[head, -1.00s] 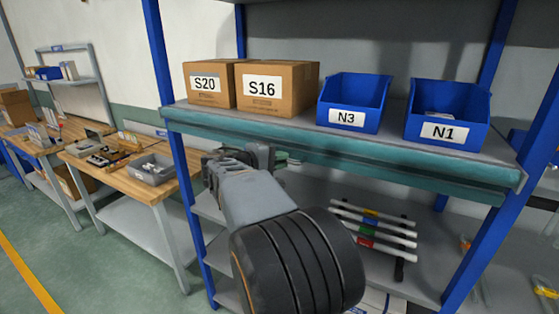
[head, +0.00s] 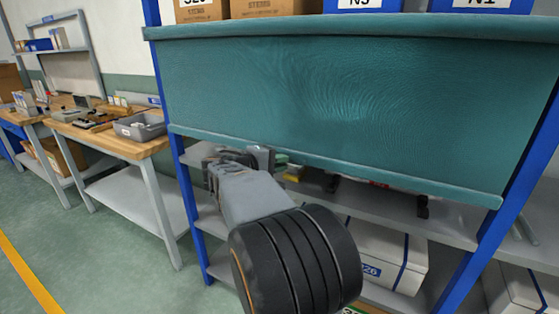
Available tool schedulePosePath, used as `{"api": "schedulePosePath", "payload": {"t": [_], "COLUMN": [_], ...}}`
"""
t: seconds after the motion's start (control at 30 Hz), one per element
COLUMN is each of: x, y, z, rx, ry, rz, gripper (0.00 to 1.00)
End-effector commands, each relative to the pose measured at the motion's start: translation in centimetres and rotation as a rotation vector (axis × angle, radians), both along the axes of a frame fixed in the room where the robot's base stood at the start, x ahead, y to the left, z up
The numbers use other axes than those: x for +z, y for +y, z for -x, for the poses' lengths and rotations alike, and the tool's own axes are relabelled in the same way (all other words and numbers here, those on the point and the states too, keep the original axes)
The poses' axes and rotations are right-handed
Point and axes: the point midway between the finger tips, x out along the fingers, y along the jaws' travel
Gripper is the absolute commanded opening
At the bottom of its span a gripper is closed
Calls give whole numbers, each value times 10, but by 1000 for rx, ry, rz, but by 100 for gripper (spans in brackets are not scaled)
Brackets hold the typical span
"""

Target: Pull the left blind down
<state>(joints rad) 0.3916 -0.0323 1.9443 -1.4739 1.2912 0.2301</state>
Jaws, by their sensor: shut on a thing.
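The teal blind (head: 340,95) hangs partly down across the front of the blue-posted shelf rack. Its bottom bar (head: 400,181) slopes down toward the right in the picture and hangs over the upper part of the shelf space. My gripper (head: 262,158) is at the left part of the bottom bar, shut on it. My own arm hides the spot just below, and the fingertips are small and partly hidden.
Boxes (head: 275,8) and blue bins (head: 362,5) stand above the blind. A white box (head: 385,255) is on a lower shelf. Blue posts (head: 520,190) frame the rack. A wooden workbench (head: 110,140) with a grey tray (head: 140,126) stands left. Green floor is open in front.

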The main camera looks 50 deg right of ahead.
Motion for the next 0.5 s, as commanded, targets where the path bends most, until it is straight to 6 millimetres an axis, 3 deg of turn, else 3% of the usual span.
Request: {"api": "schedulePosePath", "payload": {"t": [0.03, 0.2, 0.33, 0.5], "x": [-35, -84, -108, -119], "y": [0, 0, 0, 0], "z": [0, 0, 0, 0], "rx": [0, 0, 0, -1], "ry": [3, 2, 2, 1], "rz": [-2, -2, -2, -2], "gripper": [0, 0, 0, 0]}}
